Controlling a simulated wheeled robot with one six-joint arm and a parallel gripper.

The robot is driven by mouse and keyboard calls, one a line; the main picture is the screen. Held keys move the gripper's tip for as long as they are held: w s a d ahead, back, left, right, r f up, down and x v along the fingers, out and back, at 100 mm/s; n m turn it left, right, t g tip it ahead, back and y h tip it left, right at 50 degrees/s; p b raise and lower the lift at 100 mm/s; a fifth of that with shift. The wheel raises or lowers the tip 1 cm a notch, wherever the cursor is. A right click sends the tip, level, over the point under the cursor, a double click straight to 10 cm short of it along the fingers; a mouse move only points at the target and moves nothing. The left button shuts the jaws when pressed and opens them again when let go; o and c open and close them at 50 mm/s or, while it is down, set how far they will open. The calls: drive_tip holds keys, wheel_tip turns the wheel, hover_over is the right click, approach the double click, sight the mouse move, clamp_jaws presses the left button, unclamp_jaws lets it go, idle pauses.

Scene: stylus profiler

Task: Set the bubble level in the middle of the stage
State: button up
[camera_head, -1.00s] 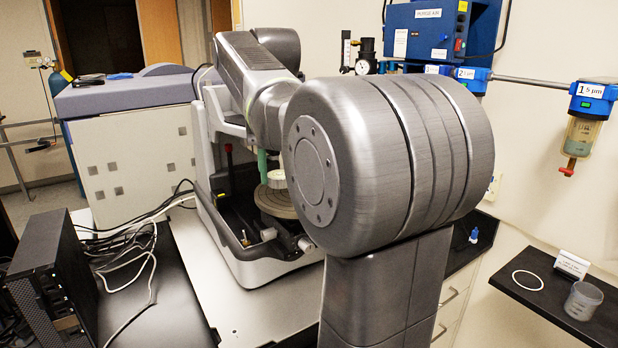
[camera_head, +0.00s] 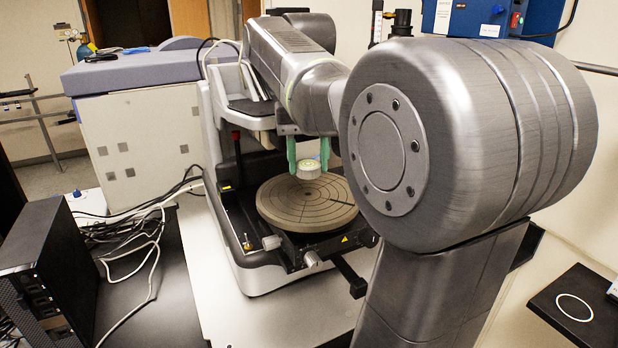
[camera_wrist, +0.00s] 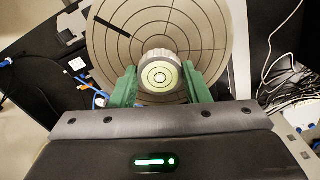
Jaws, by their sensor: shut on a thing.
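The bubble level (camera_head: 308,169) is a small round white puck with a pale green top. My gripper (camera_head: 307,160) has green fingers on either side of it and is shut on it. In the wrist view the bubble level (camera_wrist: 161,76) sits between the fingertips of my gripper (camera_wrist: 160,84), its ringed face toward the camera. The stage (camera_head: 285,213) is a round tan disc with engraved rings and radial lines, under the level in the head view. In the wrist view the stage (camera_wrist: 205,30) lies behind the level. I cannot tell whether the level touches the stage.
The profiler's grey-white housing (camera_head: 218,205) rises behind and left of the stage. A black computer tower (camera_head: 45,265) and loose cables (camera_head: 140,235) are at the left. A black shelf (camera_head: 545,305) with a white ring (camera_head: 574,307) is at the lower right.

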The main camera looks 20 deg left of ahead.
sight(308, 164)
drive_tip(key=shift+f, duration=2.1)
drive_tip(key=o, duration=1.4)
drive_tip(key=shift+f, duration=0.1)
drive_tip(key=shift+c, duration=0.2)
wheel_tip(308, 164, up, 12)
drive_tip(key=shift+r, duration=0.15)
